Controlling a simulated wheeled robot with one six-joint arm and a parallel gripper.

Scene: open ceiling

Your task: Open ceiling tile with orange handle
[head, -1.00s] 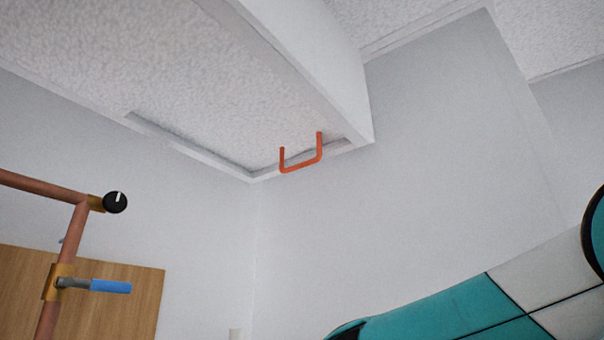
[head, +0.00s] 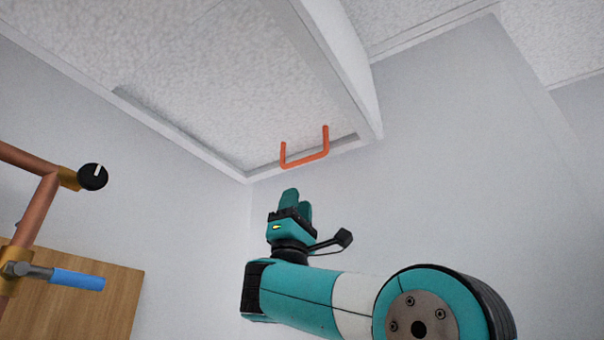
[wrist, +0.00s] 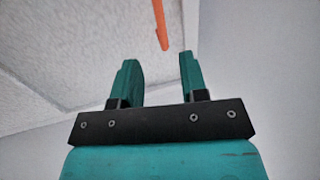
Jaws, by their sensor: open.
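The tile sits in a white frame and looks closed. My gripper (head: 292,200) is below the handle, pointing up, apart from it. In the wrist view my gripper (wrist: 160,75) has its two teal fingers spread with nothing between them. Part of the orange handle (wrist: 160,25) shows beyond and above the gap between the fingers, cut off by the top edge.
Copper pipes (head: 35,205) with a black knob (head: 92,177) and a blue-handled valve (head: 75,279) stand at the left. A wooden panel (head: 105,305) is behind them. A white ceiling beam (head: 335,50) runs right of the tile. Plain walls surround free air below the handle.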

